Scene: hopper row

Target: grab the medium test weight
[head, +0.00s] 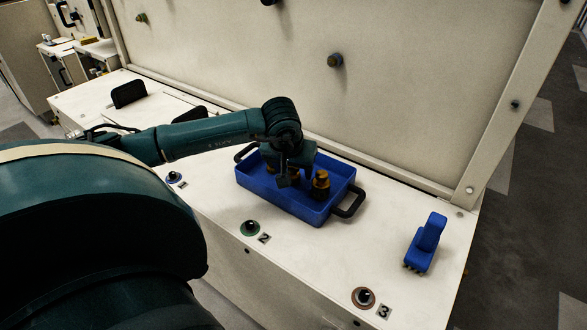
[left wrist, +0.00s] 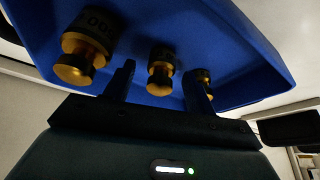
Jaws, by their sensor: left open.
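A blue tray (head: 285,203) on the white counter holds three brass-coloured test weights with dark bodies. The largest weight (head: 321,184) stands at the tray's right side; it is at the left in the left wrist view (left wrist: 86,50). The medium test weight (left wrist: 161,72) is the middle one, and the smallest (left wrist: 203,82) is on its other side. My left gripper (left wrist: 160,85) is open over the tray, with its fingers either side of the medium weight's knob; contact cannot be told. In the head view my left gripper (head: 287,180) largely hides the medium and smallest weights.
The tray has a black handle (head: 349,202) at its right end. A blue clamp-like object (head: 427,242) stands at the right of the counter. Numbered round fittings, such as number 2 (head: 250,228) and number 3 (head: 363,297), line the front edge. A pale panel rises behind.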

